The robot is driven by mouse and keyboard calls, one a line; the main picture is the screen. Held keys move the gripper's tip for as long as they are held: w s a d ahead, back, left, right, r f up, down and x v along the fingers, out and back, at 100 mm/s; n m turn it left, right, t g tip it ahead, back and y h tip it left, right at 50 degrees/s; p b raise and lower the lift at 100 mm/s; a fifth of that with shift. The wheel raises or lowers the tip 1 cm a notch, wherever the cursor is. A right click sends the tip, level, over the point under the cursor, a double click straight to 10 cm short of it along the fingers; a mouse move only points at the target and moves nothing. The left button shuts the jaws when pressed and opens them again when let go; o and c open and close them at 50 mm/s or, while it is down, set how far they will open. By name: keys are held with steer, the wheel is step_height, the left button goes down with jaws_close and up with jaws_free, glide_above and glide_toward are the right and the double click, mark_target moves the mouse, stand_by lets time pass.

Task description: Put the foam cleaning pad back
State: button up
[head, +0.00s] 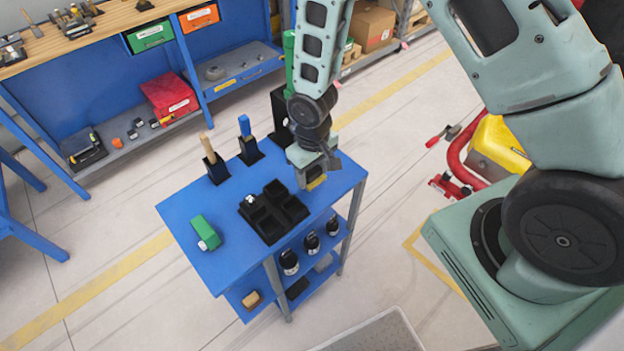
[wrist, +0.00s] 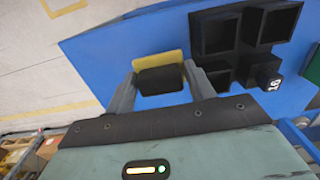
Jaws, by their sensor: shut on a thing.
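My gripper (head: 316,172) is shut on a small pad with a yellow layer and a black layer, which I take to be the foam cleaning pad (head: 317,183). In the wrist view the pad (wrist: 158,62) sits between the two fingers of my gripper (wrist: 163,85), its yellow edge on the far side. The gripper is above the right part of the blue table top (head: 185,205). A black tray with several square compartments (head: 272,211) is left of and below the gripper in the head view. The tray (wrist: 238,40) is right of the pad in the wrist view. One compartment holds a dark block marked 16 (wrist: 268,77).
Black holders with a wooden handle (head: 207,148) and a blue handle (head: 245,127) stand along the back. Dark bottles (head: 289,262) and a tan block (head: 252,299) are on the lower shelf. The table's front-left corner is clear.

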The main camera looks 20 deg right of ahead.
mark_target(313, 182)
steer(key=shift+f+p, duration=0.5)
steer(key=shift+f, duration=1.65)
steer(key=shift+f, duration=0.15)
steer(key=o, duration=0.7)
steer(key=shift+c, duration=0.2)
